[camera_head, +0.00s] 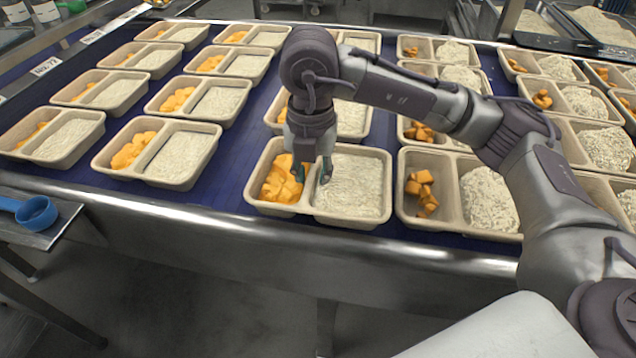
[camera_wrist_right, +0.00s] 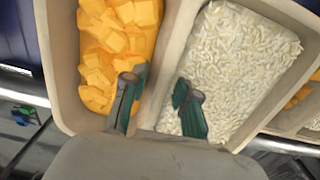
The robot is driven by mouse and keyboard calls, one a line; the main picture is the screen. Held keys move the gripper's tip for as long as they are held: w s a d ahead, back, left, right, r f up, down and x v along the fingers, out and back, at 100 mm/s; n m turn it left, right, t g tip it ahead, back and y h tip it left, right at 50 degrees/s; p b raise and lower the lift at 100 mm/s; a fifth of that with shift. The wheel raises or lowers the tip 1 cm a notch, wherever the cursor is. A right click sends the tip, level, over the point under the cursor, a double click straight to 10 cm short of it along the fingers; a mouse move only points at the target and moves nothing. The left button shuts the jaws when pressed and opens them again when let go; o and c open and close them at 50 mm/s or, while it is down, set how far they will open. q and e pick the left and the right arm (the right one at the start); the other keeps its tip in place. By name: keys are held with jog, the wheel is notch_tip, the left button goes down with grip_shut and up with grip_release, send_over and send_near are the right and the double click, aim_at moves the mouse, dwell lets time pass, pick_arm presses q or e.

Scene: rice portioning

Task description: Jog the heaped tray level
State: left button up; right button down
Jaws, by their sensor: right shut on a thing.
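My right gripper (camera_head: 312,178) reaches down into a two-compartment tan tray (camera_head: 290,211) at the front edge of the blue belt. It is shut on the tray's divider (camera_wrist_right: 165,60), with one green fingertip on each side of it in the right wrist view. Orange cubes (camera_head: 277,184) fill the left compartment and heap up at its back. White rice (camera_head: 352,188) fills the right compartment; its surface looks spread and fairly even. The tray appears to rest on the belt. My left gripper is not in view.
Trays with rice and orange cubes stand in rows on the blue belt (camera_head: 225,197). A tray with heaped rice (camera_head: 487,200) stands close on the right. A blue scoop (camera_head: 36,213) lies on a side ledge at the left. A steel rail (camera_head: 200,226) runs along the belt's front.

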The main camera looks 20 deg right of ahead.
jog(key=shift+w+a+f+b, duration=0.15)
jog(key=shift+w+b, duration=0.05)
jog(key=shift+w, duration=0.7)
jog(key=shift+w+a+f+b, duration=0.1)
jog(key=shift+w+f+b, duration=0.05)
jog(key=shift+w, duration=0.75)
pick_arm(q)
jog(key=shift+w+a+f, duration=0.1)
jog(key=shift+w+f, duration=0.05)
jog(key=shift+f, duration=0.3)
pick_arm(e)
jog(key=shift+w+a+f, duration=0.1)
jog(key=shift+w+f, duration=0.05)
jog(key=shift+w, duration=0.45)
jog(key=shift+w+a+f, duration=0.1)
jog(key=shift+w, duration=0.5)
pick_arm(q)
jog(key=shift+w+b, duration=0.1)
jog(key=shift+b, duration=0.2)
pick_arm(e)
jog(key=shift+f, duration=0.15)
jog(key=shift+a+f, duration=0.15)
jog(key=shift+f, duration=0.1)
jog(key=shift+a, duration=0.1)
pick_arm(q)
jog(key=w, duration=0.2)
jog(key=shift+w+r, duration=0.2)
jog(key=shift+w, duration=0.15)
